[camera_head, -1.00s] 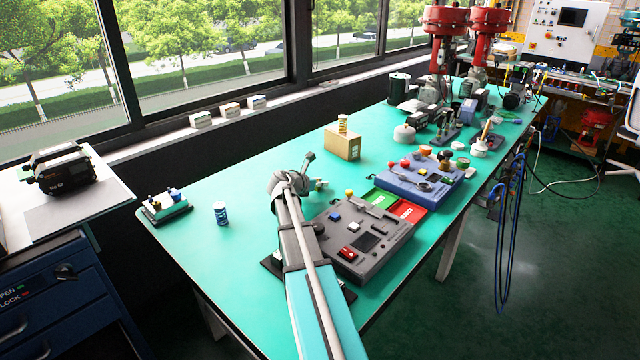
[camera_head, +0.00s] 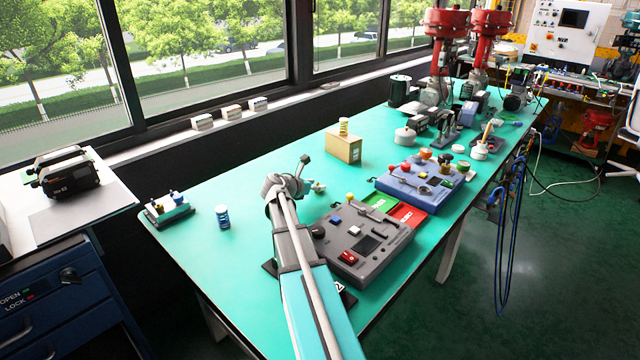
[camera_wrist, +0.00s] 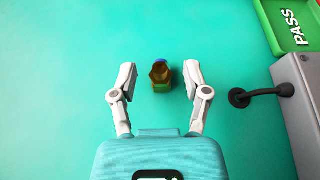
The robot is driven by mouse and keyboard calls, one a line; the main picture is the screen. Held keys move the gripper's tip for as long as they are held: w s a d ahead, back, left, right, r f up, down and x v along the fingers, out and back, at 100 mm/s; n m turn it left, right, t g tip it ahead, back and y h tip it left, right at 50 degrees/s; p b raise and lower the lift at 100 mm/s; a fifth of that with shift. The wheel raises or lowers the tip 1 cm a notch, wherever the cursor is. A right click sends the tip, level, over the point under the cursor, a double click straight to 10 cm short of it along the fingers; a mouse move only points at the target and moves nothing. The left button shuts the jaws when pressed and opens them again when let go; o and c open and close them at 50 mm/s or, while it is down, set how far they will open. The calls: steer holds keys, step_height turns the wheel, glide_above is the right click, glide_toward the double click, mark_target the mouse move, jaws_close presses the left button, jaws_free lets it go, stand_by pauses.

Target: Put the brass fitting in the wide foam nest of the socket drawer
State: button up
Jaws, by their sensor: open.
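A small brass-brown piece with green and blue tints, which looks like the brass fitting (camera_wrist: 161,76), lies on the green bench top in the wrist view. In the head view a small brassy thing (camera_head: 318,187) lies just right of my arm's end. My gripper (camera_wrist: 160,70) is open, with one finger on each side of the fitting and clear gaps to both. I cannot tell its height above the bench. A dark blue drawer cabinet (camera_head: 50,300) stands at the lower left, marked OPEN and LOCK. Its visible drawer fronts look shut, and no foam nest shows.
A grey control box (camera_head: 365,240) with a knob stands right of my arm; its side and black knob (camera_wrist: 240,97) show close right of the gripper. A cardboard box (camera_head: 343,148) stands behind. A blue spring (camera_head: 222,216) stands left. The bench between is clear.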

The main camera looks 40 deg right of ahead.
steer(key=p+v, duration=0.3)
steer(key=v, duration=0.6)
steer(key=shift+r, duration=0.1)
stand_by(0.4)
steer(key=shift+s+a+r+p, duration=0.1)
steer(key=shift+a+r+p, duration=0.25)
steer(key=shift+p, duration=0.2)
steer(key=s+a+r+m+y+p, duration=0.4)
steer(key=a+r+m+p, duration=0.2)
steer(key=a+p, duration=0.5)
steer(key=s+a+r+m+y+p, duration=0.4)
steer(key=a+r+p, duration=0.4)
steer(key=a+p, duration=0.3)
steer(key=s+a+r+m+g+y+p, duration=0.1)
steer(key=s+a+r+m+y+p, duration=0.3)
steer(key=a, duration=1.2)
steer(key=shift+s+r+m+y+p, duration=0.4)
steer(key=shift+r+m+y+p, duration=0.4)
steer(key=shift+r+m+p, duration=2.2)
steer(key=shift+f+n+p, duration=0.5)
steer(key=shift+f+p, duration=0.15)
steer(key=shift+f, duration=0.25)
steer(key=shift+s, duration=0.1)
steer(key=shift+c, duration=0.3)
